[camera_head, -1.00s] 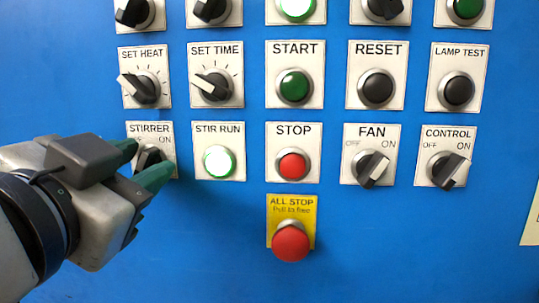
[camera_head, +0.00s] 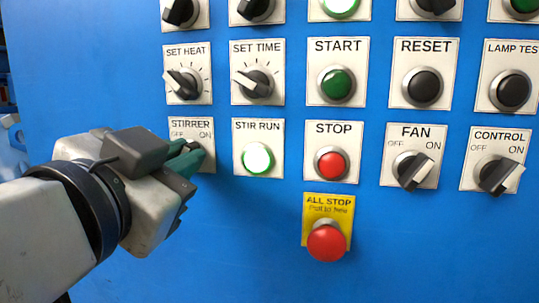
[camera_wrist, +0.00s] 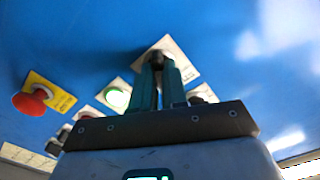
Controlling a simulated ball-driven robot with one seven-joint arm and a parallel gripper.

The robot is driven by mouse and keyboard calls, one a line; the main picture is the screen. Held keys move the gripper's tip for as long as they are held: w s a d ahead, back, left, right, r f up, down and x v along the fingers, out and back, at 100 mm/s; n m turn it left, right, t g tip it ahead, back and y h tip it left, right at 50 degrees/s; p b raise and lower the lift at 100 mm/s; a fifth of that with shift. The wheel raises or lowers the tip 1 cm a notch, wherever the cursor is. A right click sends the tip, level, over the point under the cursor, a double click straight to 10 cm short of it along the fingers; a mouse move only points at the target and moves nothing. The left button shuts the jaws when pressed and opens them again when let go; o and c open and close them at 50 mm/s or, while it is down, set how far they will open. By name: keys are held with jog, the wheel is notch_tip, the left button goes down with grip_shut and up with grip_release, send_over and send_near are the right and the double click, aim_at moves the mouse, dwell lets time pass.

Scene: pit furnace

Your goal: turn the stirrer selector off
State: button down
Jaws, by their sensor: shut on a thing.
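The stirrer selector is a dark knob on a white plate (camera_head: 206,160) marked OFF at left and ON at right, at the left of the panel in the head view. My gripper (camera_head: 189,158) reaches it from the left, its green fingers shut on the knob and covering most of it. Which way the knob points is hidden. In the wrist view the fingers (camera_wrist: 159,72) stand upright against the stirrer plate (camera_wrist: 184,62), with a dark part of the knob between them. The STIR RUN lamp (camera_head: 258,159) right of the selector glows pale green-white.
The red ALL STOP button (camera_head: 326,241) juts out lower right of my gripper. The STOP button (camera_head: 331,162), FAN selector (camera_head: 413,171) and CONTROL selector (camera_head: 500,174) sit along the same row. SET HEAT (camera_head: 184,84) is just above.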

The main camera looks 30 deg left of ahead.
jog(key=n+p, duration=0.4)
jog(key=n, duration=0.1)
jog(key=n+p, duration=0.4)
jog(key=n, duration=0.1)
jog(key=shift+a+r, duration=0.1)
jog(key=shift+r, duration=0.1)
jog(key=shift+f+n+p, duration=0.1)
jog(key=shift+n+p, duration=0.7)
jog(key=shift+n, duration=0.1)
jog(key=shift+a, duration=0.1)
jog(key=c, duration=1.2)
grip_release()
jog(key=shift+f, duration=0.1)
jog(key=shift+o, duration=0.2)
